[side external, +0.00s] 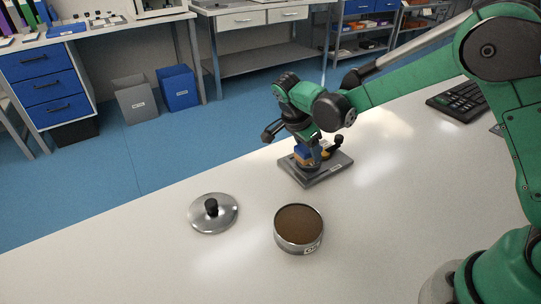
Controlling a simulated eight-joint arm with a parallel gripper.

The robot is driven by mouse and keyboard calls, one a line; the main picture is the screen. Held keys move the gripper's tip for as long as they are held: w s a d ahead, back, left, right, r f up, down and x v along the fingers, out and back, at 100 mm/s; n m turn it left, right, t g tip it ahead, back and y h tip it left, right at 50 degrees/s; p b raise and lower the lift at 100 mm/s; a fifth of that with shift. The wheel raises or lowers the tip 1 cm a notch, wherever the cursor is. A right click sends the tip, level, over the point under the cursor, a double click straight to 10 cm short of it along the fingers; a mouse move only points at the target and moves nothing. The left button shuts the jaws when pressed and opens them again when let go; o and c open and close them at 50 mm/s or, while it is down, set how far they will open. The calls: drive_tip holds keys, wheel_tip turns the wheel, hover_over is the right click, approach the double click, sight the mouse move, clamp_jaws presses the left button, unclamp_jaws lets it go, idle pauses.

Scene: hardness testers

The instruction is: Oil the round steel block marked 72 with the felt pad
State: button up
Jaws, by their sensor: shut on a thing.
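My gripper (305,147) points down over a flat grey plate (330,173) at the back of the white bench. It is shut on a small blue and tan block (303,156), which looks like the felt pad. A round metal piece shows just under the pad on the plate, but it is mostly hidden and no 72 can be read. I cannot tell whether pad and metal touch. An open round tin (299,243) with a brown surface inside and a small label stands in front. Its likely lid (201,215), steel with a black knob, lies to the left.
A small yellow part and a black knob (338,141) show at the plate's right side, close to my gripper. The front and left of the bench (130,265) are clear.

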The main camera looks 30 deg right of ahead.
drive_tip(key=shift+a, duration=0.85)
drive_tip(key=shift+a+r, duration=0.15)
drive_tip(key=shift+a, duration=0.05)
drive_tip(key=shift+r, duration=3.85)
